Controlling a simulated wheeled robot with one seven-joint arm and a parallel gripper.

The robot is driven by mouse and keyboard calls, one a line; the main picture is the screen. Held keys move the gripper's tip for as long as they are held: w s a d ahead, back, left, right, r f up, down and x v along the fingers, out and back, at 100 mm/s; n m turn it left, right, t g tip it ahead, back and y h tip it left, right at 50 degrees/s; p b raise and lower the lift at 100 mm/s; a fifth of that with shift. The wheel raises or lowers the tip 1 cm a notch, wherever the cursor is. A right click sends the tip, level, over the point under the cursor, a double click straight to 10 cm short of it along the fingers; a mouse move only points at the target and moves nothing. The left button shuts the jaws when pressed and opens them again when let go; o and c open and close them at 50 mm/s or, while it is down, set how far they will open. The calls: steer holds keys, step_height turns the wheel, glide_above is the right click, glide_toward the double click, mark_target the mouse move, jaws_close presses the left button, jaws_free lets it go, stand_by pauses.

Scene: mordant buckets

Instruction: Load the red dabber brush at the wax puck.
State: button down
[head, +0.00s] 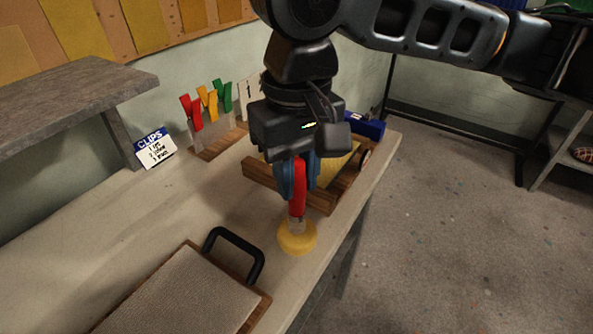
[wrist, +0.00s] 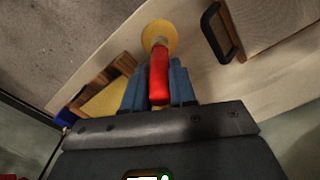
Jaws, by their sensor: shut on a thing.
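My gripper (head: 298,178) is shut on the red handle of the dabber brush (head: 297,198); in the wrist view the red brush (wrist: 159,76) sits between the blue fingers of my gripper (wrist: 160,86). The brush points down, its pale lower end over the yellow wax puck (head: 297,238) on the bench. In the wrist view the brush's tip overlaps the round yellow puck (wrist: 159,35). The tip seems to be at the puck's top, but I cannot tell whether it touches.
A board with a black handle (head: 236,236) lies to the front left. A wooden tray (head: 262,178) with a yellow sheet is behind my gripper. Red, yellow and green clips (head: 208,103) stand behind by a CLIPS card (head: 154,148). The bench's right edge is near the puck.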

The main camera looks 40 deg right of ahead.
steer(key=shift+f, duration=0.45)
stand_by(1.8)
steer(key=shift+r, duration=0.15)
step_height(320, 180, up, 7)
steer(key=p, duration=0.7)
